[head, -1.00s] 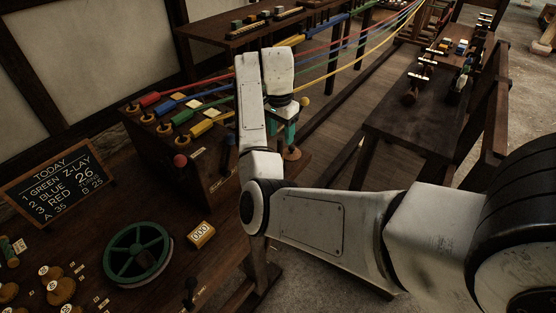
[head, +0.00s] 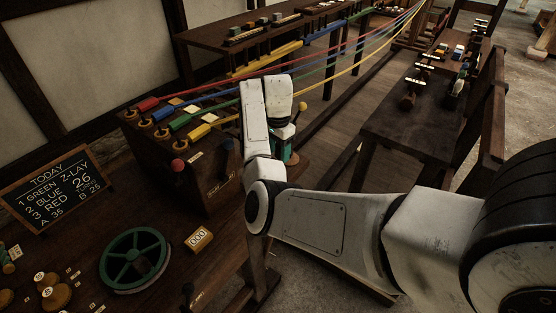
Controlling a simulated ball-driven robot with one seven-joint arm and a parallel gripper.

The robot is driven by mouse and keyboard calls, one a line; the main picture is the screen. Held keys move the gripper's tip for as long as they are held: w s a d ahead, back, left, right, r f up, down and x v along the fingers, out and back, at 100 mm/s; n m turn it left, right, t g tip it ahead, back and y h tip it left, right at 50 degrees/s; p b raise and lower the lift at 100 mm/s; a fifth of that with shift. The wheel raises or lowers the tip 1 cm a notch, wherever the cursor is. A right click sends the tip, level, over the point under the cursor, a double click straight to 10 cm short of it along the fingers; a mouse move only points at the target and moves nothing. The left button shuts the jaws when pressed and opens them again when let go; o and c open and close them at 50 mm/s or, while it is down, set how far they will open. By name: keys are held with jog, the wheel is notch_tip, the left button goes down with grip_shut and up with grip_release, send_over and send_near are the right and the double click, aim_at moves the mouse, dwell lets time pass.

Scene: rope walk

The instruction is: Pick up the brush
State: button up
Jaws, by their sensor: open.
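My gripper (head: 287,150), with teal-green fingers, points down at the front right corner of the dark wooden box, mostly behind my pale wrist. It is open. A small brown rounded thing (head: 293,159) shows low beside the fingertips; it may be the brush, but I cannot tell. The wrist hides much of this spot, so I cannot tell whether the fingers touch it.
Coloured ropes stretch away behind my wrist. A green wheel (head: 134,234), a counter (head: 199,239) and a chalkboard (head: 58,190) are at left. The right bench (head: 400,135) has bare space in front.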

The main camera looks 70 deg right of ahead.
jog(key=shift+f, duration=1)
grip_shut()
